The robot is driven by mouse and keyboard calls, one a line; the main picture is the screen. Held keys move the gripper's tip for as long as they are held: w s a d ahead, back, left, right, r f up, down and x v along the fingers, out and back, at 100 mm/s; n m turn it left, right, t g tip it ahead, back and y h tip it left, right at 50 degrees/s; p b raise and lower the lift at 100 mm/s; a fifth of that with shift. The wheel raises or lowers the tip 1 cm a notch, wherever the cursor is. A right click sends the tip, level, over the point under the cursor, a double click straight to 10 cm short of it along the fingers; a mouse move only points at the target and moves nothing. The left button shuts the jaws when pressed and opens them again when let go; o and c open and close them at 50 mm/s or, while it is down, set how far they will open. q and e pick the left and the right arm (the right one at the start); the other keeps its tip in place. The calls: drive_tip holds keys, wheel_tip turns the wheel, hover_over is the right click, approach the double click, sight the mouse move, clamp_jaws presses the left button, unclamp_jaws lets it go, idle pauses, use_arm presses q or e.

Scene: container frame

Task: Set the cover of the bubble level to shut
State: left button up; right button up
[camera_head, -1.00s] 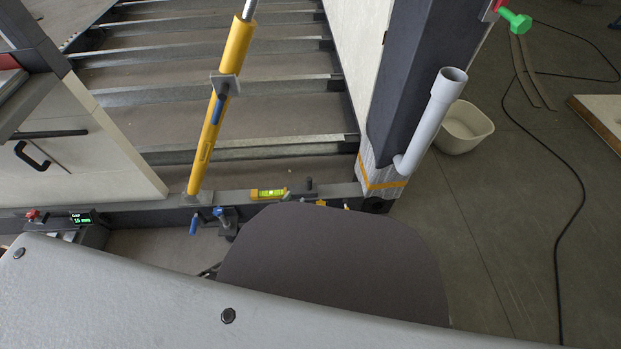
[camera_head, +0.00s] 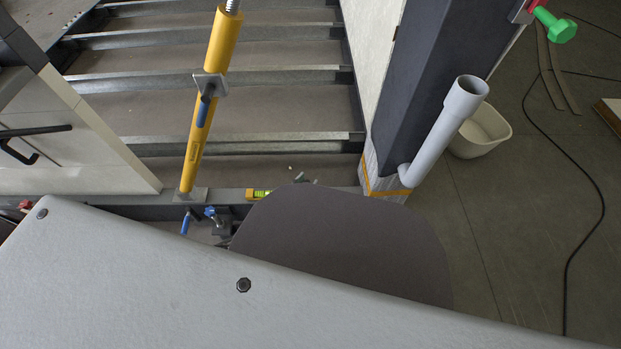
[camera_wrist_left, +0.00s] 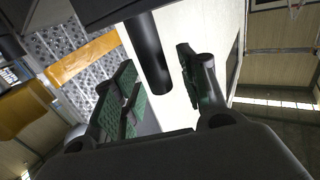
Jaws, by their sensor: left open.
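The bubble level (camera_head: 258,194) is a small yellow body with a green vial on the dark front rail in the head view. A dark rounded shape hides its right part, and I cannot make out its cover or how it stands. My left gripper (camera_wrist_left: 158,68) shows in the left wrist view with its green-padded fingers apart. A dark round bar (camera_wrist_left: 150,55) shows between the fingers, and I cannot tell whether they touch it. I cannot make out the level in the wrist view. My right gripper is in neither view.
A yellow prop (camera_head: 203,115) stands left of the level. Blue-handled clamps (camera_head: 186,222) sit below the rail. A grey pipe (camera_head: 448,125) leans by the dark post (camera_head: 425,85) on the right, with a white tub (camera_head: 482,135) behind it.

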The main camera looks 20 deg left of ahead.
use_arm(q)
drive_tip(key=shift+w+d, duration=0.1)
drive_tip(key=shift+w, duration=0.2)
clamp_jaws()
